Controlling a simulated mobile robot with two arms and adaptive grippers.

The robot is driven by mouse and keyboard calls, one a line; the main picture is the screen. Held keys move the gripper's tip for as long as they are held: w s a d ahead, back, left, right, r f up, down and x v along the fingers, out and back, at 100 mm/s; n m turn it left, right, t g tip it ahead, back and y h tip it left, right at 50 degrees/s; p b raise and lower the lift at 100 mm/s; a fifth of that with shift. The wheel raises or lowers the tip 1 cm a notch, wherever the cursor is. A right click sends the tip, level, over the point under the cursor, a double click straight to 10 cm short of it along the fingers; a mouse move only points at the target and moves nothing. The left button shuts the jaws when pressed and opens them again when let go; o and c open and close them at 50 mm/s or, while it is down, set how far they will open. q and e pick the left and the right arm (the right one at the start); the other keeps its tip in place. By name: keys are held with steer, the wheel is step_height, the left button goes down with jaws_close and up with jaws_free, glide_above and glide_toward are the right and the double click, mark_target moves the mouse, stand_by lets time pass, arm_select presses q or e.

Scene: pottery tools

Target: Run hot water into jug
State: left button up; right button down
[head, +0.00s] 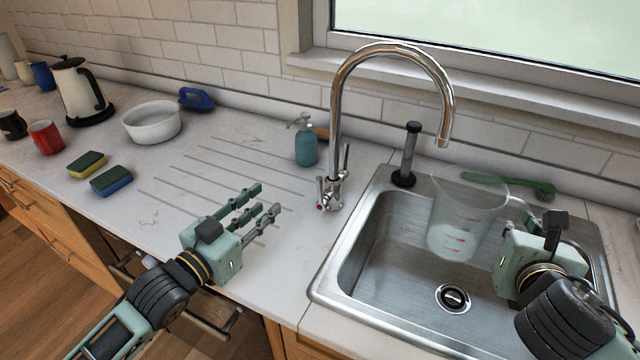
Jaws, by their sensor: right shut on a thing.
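The clear measuring jug (462,222) with red markings is held upright over the sink, its rim a little below the tap's spout end. My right gripper (512,228) is shut on the jug's right side; its fingertips are partly hidden. The chrome tap (336,130) arches over the sink from its left edge, with lever handles (330,193) at its base and a red mark on the near side. No water stream shows at the spout. My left gripper (264,206) is open and empty above the counter's ribbed drainer, left of the tap handles.
The steel sink (375,285) has a drain (453,298) below the jug. A teal soap bottle (306,148) is near the tap. Sponges (111,181), a white bowl (152,122) and a kettle (80,92) are left.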

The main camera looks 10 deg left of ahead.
arm_select(q)
steer(key=h, duration=0.1)
glide_toward(318, 187)
steer(key=a, duration=0.1)
steer(key=shift+h, duration=0.3)
steer(key=x, duration=1.1)
steer(key=shift+d, duration=0.3)
steer(key=shift+c, duration=0.2)
jaws_close()
